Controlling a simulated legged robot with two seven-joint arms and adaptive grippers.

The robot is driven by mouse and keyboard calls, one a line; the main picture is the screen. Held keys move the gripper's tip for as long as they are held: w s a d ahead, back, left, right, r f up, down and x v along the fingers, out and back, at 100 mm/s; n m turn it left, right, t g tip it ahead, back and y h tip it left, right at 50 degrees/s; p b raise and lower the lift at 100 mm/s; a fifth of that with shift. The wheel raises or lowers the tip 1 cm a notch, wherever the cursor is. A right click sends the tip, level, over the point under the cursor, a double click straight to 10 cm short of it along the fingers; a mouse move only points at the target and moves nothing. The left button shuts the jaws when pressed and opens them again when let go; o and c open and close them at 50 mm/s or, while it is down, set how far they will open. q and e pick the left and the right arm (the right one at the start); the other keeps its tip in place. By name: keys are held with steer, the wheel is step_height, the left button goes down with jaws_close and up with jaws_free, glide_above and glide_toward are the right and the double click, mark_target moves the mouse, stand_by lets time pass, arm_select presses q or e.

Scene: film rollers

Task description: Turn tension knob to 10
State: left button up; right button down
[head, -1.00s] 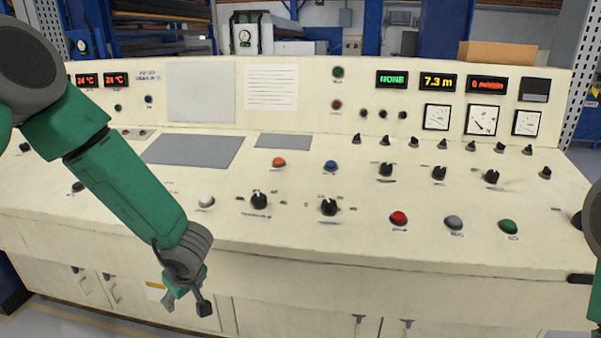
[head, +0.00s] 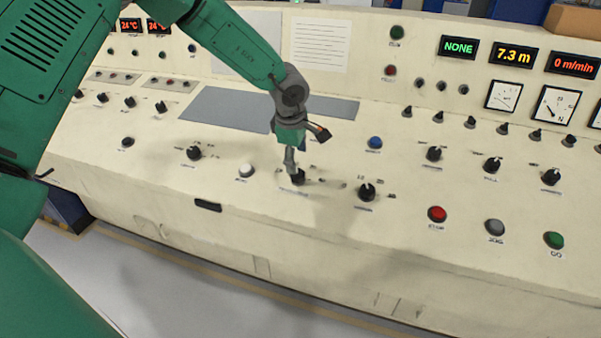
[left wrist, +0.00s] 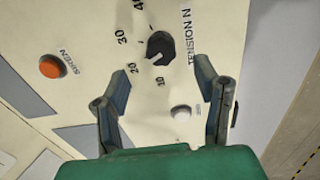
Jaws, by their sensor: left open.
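The tension knob (left wrist: 160,46) is black and sits on the cream panel beside a "TENSION N" label (left wrist: 189,36). The printed numbers 10, 20, 30 and 40 run around it. A pale mark shows on the knob, but I cannot tell exactly which number it points to. In the head view the knob (head: 298,177) is partly hidden behind my left gripper (head: 291,168). In the left wrist view my left gripper (left wrist: 162,70) is open, its fingers apart with the knob just beyond and between the tips. My right gripper is not in view.
An orange siren button (left wrist: 50,67) and a white button (left wrist: 180,112) are near the tension knob. Another black knob (head: 367,191) stands to its right. Red (head: 437,214), grey (head: 495,227) and green (head: 554,240) buttons line the panel's front right.

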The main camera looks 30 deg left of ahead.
mark_target(298, 173)
arm_select(q)
steer(key=x, duration=0.7)
steer(key=shift+a+f, duration=0.15)
steer(key=c, duration=1.1)
